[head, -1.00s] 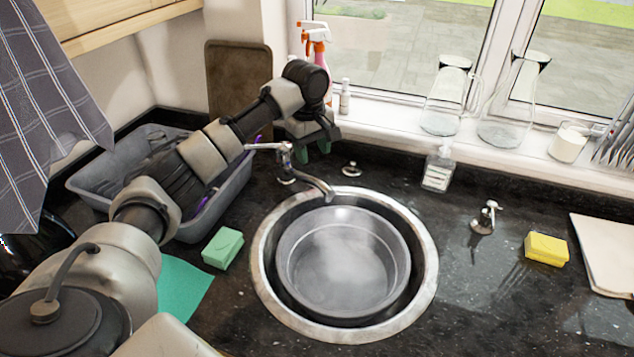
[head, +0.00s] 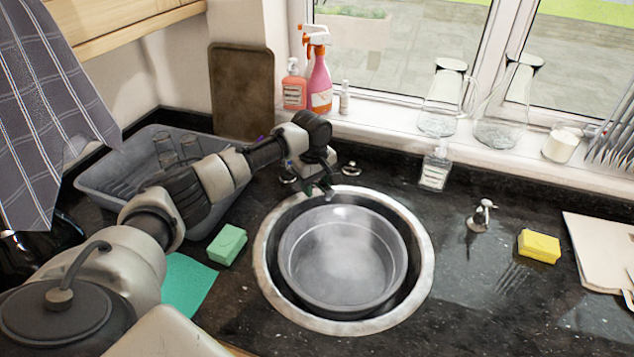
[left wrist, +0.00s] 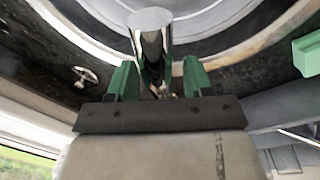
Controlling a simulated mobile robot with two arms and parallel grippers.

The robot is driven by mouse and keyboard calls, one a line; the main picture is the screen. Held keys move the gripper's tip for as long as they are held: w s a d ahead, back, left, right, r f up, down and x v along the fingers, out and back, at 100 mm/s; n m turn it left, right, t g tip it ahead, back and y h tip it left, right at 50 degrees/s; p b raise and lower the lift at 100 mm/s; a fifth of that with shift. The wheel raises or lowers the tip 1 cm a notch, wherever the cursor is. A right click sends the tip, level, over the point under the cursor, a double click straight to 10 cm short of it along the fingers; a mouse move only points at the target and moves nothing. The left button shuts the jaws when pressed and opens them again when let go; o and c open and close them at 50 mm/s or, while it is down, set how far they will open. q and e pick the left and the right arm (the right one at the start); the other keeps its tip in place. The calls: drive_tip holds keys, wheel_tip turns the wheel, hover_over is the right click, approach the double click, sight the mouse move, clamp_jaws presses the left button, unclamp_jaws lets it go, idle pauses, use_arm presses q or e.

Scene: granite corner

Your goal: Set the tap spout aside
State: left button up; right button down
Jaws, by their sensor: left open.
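The tap spout (left wrist: 150,22) is a chrome tube. In the left wrist view it lies between the two green fingers of my left gripper (left wrist: 158,78), with a gap showing on each side. In the head view my left gripper (head: 318,190) is at the back rim of the round sink (head: 262,262), and my wrist hides most of the spout there. The gripper is open. A grey round basin (head: 342,262) sits in the sink below. My right gripper is not in view.
A grey dish rack (head: 100,183) with glasses stands left. A green sponge (head: 226,245) lies left of the sink. A tap handle (head: 481,215) and a yellow sponge (head: 539,246) are on the right. A soap bottle (head: 436,168) stands by the sill.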

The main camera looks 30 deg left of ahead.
use_arm(q)
drive_tip(key=c, duration=0.3)
clamp_jaws()
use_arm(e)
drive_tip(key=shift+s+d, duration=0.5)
